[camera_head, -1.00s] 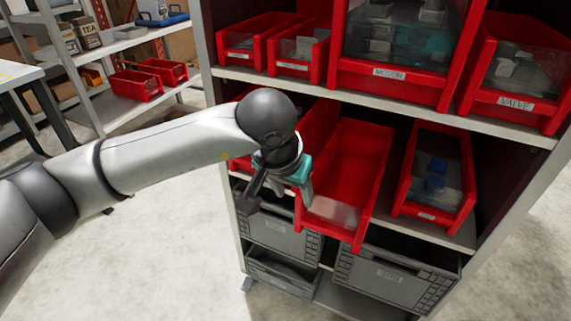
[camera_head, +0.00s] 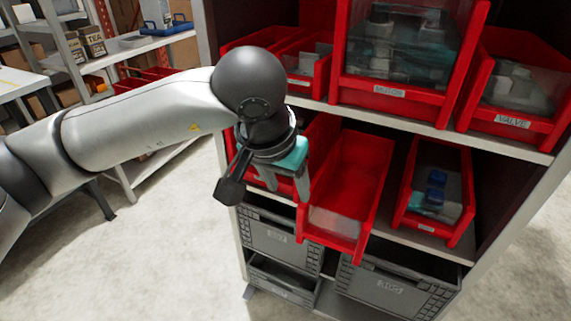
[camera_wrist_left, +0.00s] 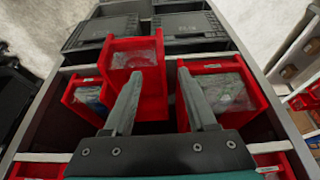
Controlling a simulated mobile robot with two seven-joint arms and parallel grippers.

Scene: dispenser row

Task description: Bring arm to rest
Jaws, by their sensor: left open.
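My left arm comes in from the left in the head view. My left gripper (camera_head: 302,190) points down in front of the shelf, at the left side of an empty-looking red bin (camera_head: 345,185) on the middle shelf. In the left wrist view my left gripper (camera_wrist_left: 157,100) shows two grey fingers spread apart with nothing between them. The same red bin (camera_wrist_left: 152,100) lies beyond the fingertips there. My right gripper is in neither view.
The shelf (camera_head: 420,120) holds red bins above, including a large one (camera_head: 405,95) and one labelled VALVE (camera_head: 515,120). A bin with blue parts (camera_head: 430,225) stands to the right. Grey crates (camera_head: 390,285) are below. Open floor (camera_head: 170,260) lies to the left.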

